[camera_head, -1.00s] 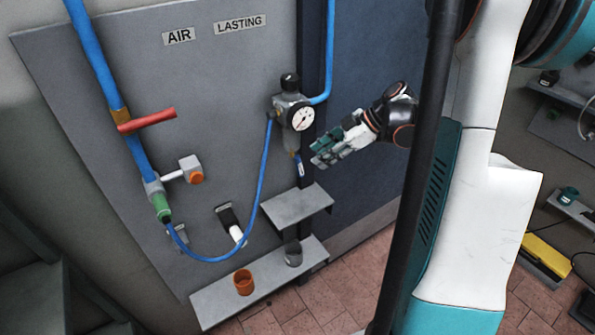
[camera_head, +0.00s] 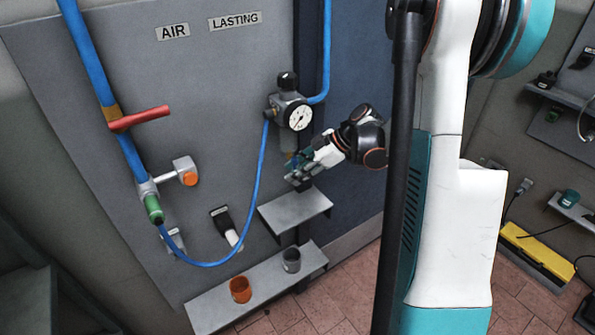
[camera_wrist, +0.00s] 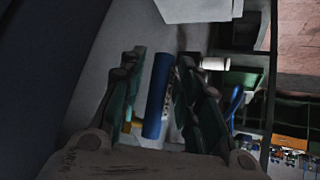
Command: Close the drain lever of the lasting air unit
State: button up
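The lasting air unit (camera_head: 292,108), with its round gauge and black knob, is on the grey panel under the LASTING label (camera_head: 236,20). Its drain lever is blue. In the wrist view the lever (camera_wrist: 157,95) stands lengthwise between the two fingers of my gripper (camera_wrist: 158,75). The fingers are apart, and a narrow gap shows on each side of the lever; contact cannot be made out. In the head view my gripper (camera_head: 300,167) is just below the unit's bowl, and its fingers mostly hide the lever.
A grey shelf (camera_head: 296,211) sits just below my gripper. A lower shelf (camera_head: 214,312) holds an orange cup (camera_head: 240,290) and a grey cup (camera_head: 291,260). A blue hose (camera_head: 262,170) hangs left of the unit. A red lever (camera_head: 139,118) is on the pipe at left.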

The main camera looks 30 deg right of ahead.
grip_shut()
jog(key=shift+d+r+h+p, duration=0.2)
jog(key=shift+r+h+p, duration=0.05)
jog(key=shift+h+p, duration=0.5)
jog(key=shift+d+n+h+p, duration=0.5)
jog(key=shift+d+h+p, duration=0.05)
jog(key=shift+h, duration=0.7)
jog(key=shift+o, duration=1.8)
grip_release()
